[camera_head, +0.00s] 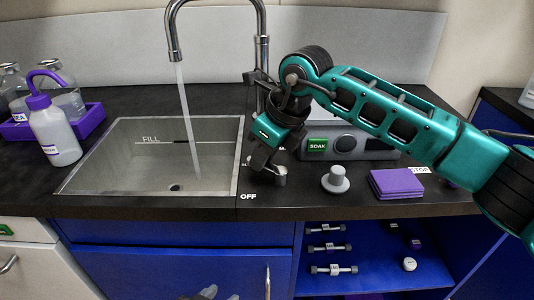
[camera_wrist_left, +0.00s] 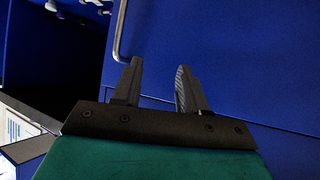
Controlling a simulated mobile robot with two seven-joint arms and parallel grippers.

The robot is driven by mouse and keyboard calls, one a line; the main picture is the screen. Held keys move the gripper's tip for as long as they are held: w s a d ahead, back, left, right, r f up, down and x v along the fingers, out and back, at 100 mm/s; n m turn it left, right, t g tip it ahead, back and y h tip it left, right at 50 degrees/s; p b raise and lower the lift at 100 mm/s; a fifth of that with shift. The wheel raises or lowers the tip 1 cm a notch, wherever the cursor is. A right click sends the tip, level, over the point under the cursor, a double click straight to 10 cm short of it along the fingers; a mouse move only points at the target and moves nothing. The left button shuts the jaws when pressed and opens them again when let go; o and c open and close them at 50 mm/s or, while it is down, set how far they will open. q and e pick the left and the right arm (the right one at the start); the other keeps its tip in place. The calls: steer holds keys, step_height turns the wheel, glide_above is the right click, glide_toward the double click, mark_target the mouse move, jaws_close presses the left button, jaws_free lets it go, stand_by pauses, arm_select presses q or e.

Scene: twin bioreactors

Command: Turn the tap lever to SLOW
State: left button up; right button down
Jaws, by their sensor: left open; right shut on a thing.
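The tall metal tap (camera_head: 172,40) arches over the sink, and water (camera_head: 186,110) runs from its spout. My right gripper (camera_head: 268,167) is at the counter just right of the sink, shut on the tap lever (camera_head: 280,176). Only the lever's metal end shows beside the fingers. The OFF label (camera_head: 248,196) is readable in front of the lever; another label left of the gripper is too small to read, and I cannot see SLOW. My left gripper (camera_wrist_left: 158,90) is open and empty in the left wrist view, in front of a blue cabinet front.
The sink (camera_head: 115,178) has a FILL line. A white bottle (camera_head: 52,130) with a purple cap stands left, by a purple tray (camera_head: 88,118). Right of the lever are a device labelled SOAK (camera_head: 345,142), a grey knobbed object (camera_head: 336,180) and purple pads (camera_head: 396,183).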

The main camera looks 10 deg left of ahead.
mark_target(286, 178)
steer(key=c, duration=1)
jaws_free()
steer(key=shift+r, duration=0.1)
steer(key=p+v, duration=0.1)
steer(key=v, duration=1.1)
steer(key=shift+d+r, duration=0.2)
steer(key=shift+r, duration=0.15)
steer(key=shift+s, duration=0.15)
